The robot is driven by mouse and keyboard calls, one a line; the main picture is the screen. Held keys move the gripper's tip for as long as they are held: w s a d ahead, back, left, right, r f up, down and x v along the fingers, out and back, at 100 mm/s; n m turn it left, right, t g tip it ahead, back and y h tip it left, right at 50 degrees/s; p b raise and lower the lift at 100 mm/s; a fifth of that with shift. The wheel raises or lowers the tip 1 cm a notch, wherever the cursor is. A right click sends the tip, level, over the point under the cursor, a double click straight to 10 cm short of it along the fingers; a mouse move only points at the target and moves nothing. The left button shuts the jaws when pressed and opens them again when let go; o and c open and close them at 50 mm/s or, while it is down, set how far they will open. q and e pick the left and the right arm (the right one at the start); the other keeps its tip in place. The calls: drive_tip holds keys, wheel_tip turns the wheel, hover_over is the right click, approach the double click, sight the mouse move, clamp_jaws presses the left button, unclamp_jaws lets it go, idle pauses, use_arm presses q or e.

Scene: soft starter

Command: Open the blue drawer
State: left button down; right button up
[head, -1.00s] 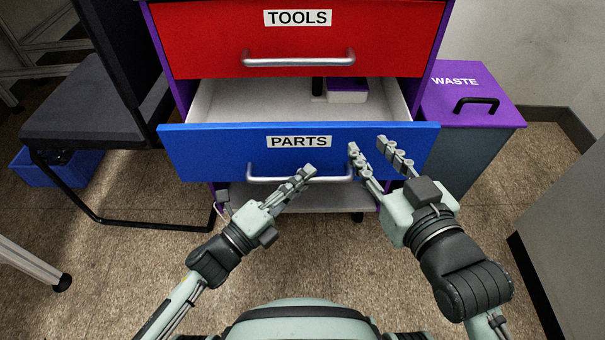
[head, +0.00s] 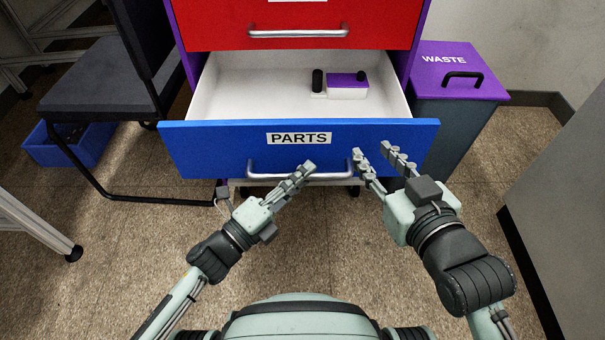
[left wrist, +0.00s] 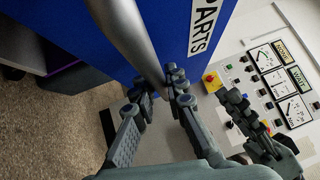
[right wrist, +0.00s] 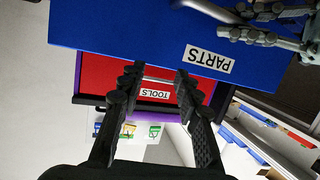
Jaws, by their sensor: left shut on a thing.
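The blue drawer (head: 220,150), labelled PARTS, is pulled well out, and its white inside shows in the head view. Its silver bar handle (head: 270,174) runs across the front. My left gripper (head: 306,169) is shut on the handle near its middle. The left wrist view also shows the handle (left wrist: 131,32) running down between the fingers (left wrist: 165,88). My right gripper (head: 373,151) is open and empty in front of the drawer's right part, by the handle's right end. In the right wrist view its fingers (right wrist: 158,80) are apart with nothing between them.
A purple and white box (head: 347,87) and a black object (head: 318,80) lie in the drawer. A shut red drawer (head: 370,20) is above. A purple-lidded waste bin (head: 440,62) stands right, a dark chair (head: 90,85) left. The floor in front is clear.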

use_arm(q)
drive_tip(key=c, duration=1.5)
unclamp_jaws()
drive_tip(key=shift+c, duration=0.2)
drive_tip(key=v, duration=1.2)
